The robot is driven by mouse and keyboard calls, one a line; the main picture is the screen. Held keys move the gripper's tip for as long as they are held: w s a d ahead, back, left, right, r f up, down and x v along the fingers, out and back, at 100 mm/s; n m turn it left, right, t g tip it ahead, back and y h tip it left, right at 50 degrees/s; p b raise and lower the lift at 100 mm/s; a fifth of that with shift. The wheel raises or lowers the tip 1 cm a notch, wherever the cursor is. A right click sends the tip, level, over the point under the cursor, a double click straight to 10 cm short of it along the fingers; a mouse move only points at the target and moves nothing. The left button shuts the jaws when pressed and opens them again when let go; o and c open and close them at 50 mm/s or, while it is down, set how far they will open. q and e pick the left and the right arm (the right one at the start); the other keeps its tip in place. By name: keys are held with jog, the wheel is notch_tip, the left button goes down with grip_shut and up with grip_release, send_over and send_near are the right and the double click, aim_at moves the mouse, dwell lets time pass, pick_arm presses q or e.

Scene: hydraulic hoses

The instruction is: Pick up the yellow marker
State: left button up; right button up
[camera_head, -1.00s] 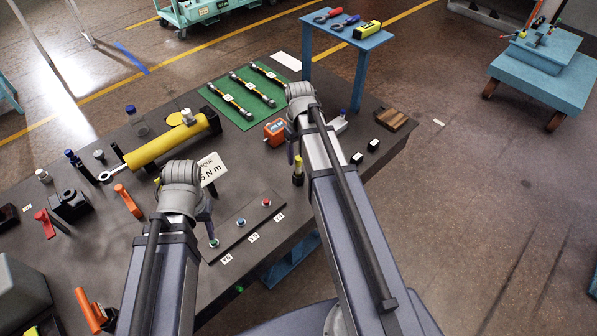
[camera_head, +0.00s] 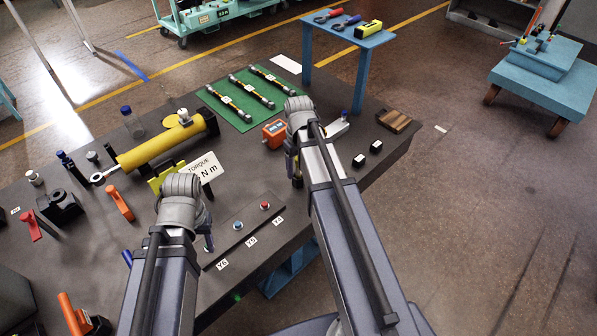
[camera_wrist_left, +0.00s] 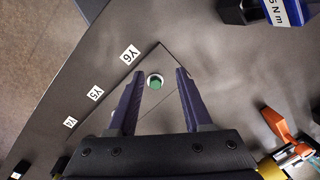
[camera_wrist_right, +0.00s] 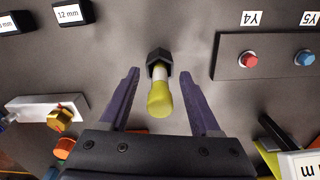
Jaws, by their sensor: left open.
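The yellow marker (camera_wrist_right: 159,97) stands in the right wrist view with a yellow rounded body and a black hexagonal part at its far end. My right gripper (camera_wrist_right: 160,88) is open, with one finger on each side of the marker and a visible gap to each. In the head view my right gripper (camera_head: 293,168) hangs over the front of the bench and hides the marker. My left gripper (camera_wrist_left: 153,75) is open and empty above the green button (camera_wrist_left: 155,82) at label Y6. It also shows in the head view (camera_head: 207,235).
A panel with red (camera_wrist_right: 250,59) and blue buttons lies beside the marker. A torque sign (camera_head: 203,168), a yellow cylinder (camera_head: 150,152), an orange box (camera_head: 273,133) and an orange-handled tool (camera_head: 119,203) stand around on the dark bench (camera_head: 240,180). A green mat (camera_head: 222,116) with hoses lies behind.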

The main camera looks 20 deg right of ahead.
grip_shut()
dwell(0.3)
pick_arm(q)
jog(key=shift+r, duration=0.1)
pick_arm(e)
jog(key=shift+r, duration=0.15)
notch_tip(320, 180, up, 10)
jog(key=p, duration=1)
pick_arm(q)
notch_tip(320, 180, up, 10)
